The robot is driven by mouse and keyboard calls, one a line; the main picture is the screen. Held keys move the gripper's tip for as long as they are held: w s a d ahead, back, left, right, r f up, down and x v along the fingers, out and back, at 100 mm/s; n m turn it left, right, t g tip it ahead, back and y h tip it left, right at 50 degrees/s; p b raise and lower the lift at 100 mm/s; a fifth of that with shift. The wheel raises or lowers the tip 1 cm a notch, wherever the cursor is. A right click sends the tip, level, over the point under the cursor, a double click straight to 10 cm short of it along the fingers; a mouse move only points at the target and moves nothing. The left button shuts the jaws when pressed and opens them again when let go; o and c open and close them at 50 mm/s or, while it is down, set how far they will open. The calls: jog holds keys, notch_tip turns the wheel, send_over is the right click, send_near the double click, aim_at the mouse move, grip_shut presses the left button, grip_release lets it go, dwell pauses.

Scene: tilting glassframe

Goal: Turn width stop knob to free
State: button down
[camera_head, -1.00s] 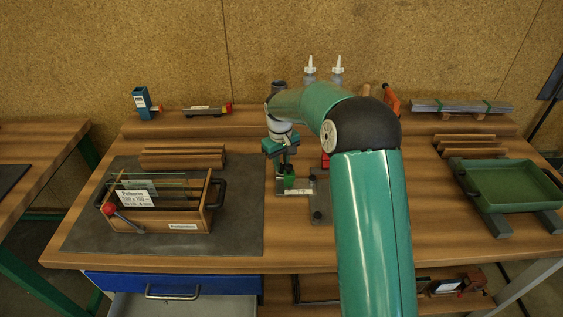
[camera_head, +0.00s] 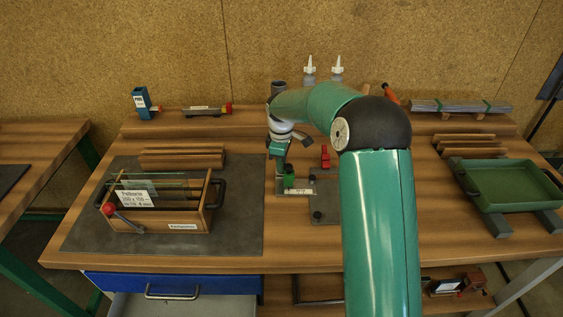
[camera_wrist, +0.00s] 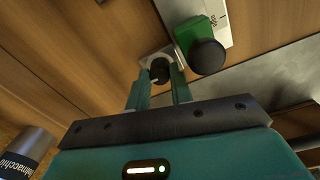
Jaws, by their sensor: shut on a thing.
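A small black knob (camera_wrist: 159,70) with a white mark sits on a grey plate in the wrist view. The fingers of my gripper (camera_wrist: 158,88) are around it and shut on it. No label on the knob is readable. Beside it is a green block (camera_wrist: 190,36) with a larger round black knob (camera_wrist: 207,57), on a pale scale strip (camera_wrist: 215,14). In the head view my gripper (camera_head: 280,168) is tilted just behind the green block (camera_head: 289,181), and the small knob is hidden there.
To the right is a grey plate (camera_head: 328,200) with dark knobs and a red clamp-like part (camera_head: 325,156). A wooden crate holding glass panes (camera_head: 160,205) stands on the dark mat at left. A green tray (camera_head: 513,187) is at right. Bottles stand behind my arm.

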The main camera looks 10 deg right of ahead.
dwell(0.5)
jog(key=c, duration=1.2)
grip_release()
jog(key=shift+c, duration=0.2)
notch_tip(320, 180, up, 14)
jog(key=shift+s, duration=0.25)
jog(key=shift+a+f, duration=0.1)
